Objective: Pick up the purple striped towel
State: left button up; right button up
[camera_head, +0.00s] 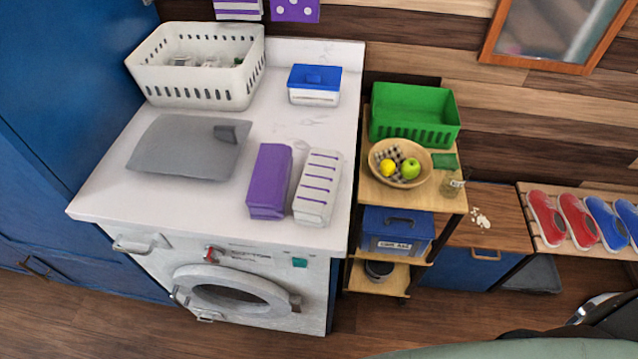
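A folded white towel with purple stripes (318,187) lies on the white countertop (130,200), near its front right corner. A plain purple folded towel (269,182) lies close beside it on the left. Another white cloth with purple stripes (238,9) hangs on the wall at the top, cut off by the picture edge. Neither of my grippers can be made out in the head view.
The counter above the washing machine (240,300) also holds a white basket (195,93), a grey board-like item (185,148) and a blue-lidded box (314,86). A wooden cart (440,197) with a fruit bowl (376,155) and green basket (415,113) stands right.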

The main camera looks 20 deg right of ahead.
aim_at(314, 201)
jog(key=z, duration=1.35)
jog(key=k+l+u, duration=0.15)
jog(key=k+l, duration=0.45)
